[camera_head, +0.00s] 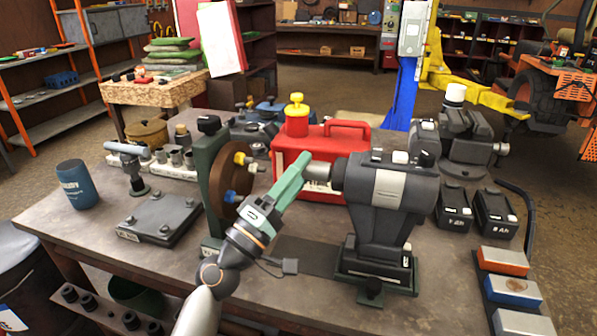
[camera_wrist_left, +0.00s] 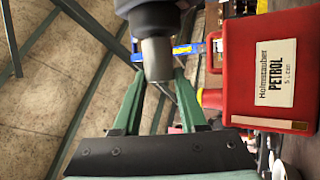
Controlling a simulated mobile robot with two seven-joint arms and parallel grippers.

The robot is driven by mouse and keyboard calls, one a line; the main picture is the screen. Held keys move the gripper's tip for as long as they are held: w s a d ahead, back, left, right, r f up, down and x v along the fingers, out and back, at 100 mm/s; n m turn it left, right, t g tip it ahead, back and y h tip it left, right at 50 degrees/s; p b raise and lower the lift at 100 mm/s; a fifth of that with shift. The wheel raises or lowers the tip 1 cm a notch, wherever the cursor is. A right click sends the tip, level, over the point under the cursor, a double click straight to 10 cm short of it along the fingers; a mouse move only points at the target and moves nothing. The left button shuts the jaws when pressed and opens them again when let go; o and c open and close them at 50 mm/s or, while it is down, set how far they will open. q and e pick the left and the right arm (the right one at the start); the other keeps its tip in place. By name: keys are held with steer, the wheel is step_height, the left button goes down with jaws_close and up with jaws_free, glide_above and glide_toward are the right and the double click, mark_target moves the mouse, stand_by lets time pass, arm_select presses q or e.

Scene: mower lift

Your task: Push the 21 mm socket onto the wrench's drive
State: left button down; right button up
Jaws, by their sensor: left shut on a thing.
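The large dark grey tool with a pale band (camera_head: 388,190), which I take to be the wrench, stands in a green-edged stand at the right centre of the bench, its nose pointing left. A silver cylinder, apparently the socket (camera_head: 320,173), lies in line with the nose. My left gripper (camera_head: 304,172) is shut on it with green fingers. In the left wrist view the socket (camera_wrist_left: 156,60) sits between the fingertips (camera_wrist_left: 157,77), its far end against the dark nose (camera_wrist_left: 153,18). How far it sits on the drive is hidden. The right gripper is not in view.
A red petrol can (camera_head: 300,185) stands close behind my gripper. A wheel on an upright bracket (camera_head: 215,180) is just left. Several sockets (camera_head: 176,157) stand at left behind a dark plate (camera_head: 160,217). Batteries (camera_head: 453,207) and sharpening blocks (camera_head: 510,290) lie right.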

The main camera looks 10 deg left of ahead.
arm_select(q)
steer(key=shift+d, duration=0.2)
stand_by(0.6)
steer(key=shift+c, duration=1.8)
jaws_free()
steer(key=b+v, duration=0.6)
steer(key=v, duration=0.6)
steer(key=shift+s+a, duration=0.2)
steer(key=shift+s, duration=0.05)
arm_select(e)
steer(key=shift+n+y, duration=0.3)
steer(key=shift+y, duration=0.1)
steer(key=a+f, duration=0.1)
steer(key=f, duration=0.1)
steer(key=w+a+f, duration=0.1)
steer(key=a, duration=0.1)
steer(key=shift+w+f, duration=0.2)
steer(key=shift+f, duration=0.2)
arm_select(q)
steer(key=shift+f, duration=0.1)
